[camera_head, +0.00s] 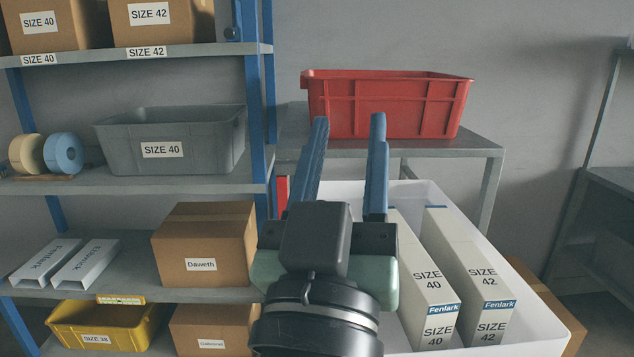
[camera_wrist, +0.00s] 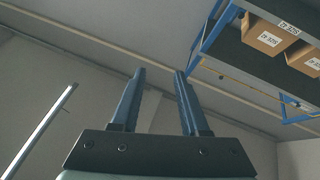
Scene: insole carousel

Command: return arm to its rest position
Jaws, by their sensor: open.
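My gripper (camera_head: 348,122) is in the middle of the head view, its two blue fingers apart and pointing up and away. Nothing is between the fingers. It stands in front of the white bin (camera_head: 548,318) and covers that bin's left part. In the wrist view my gripper (camera_wrist: 159,73) is also open and empty, with wall and ceiling behind it.
Two insole boxes, SIZE 40 (camera_head: 424,275) and SIZE 42 (camera_head: 478,270), stand in the white bin. A red crate (camera_head: 388,104) sits on a grey table (camera_head: 480,146) behind. A blue-posted shelf (camera_head: 262,190) on the left holds a grey SIZE 40 bin (camera_head: 170,140) and cartons.

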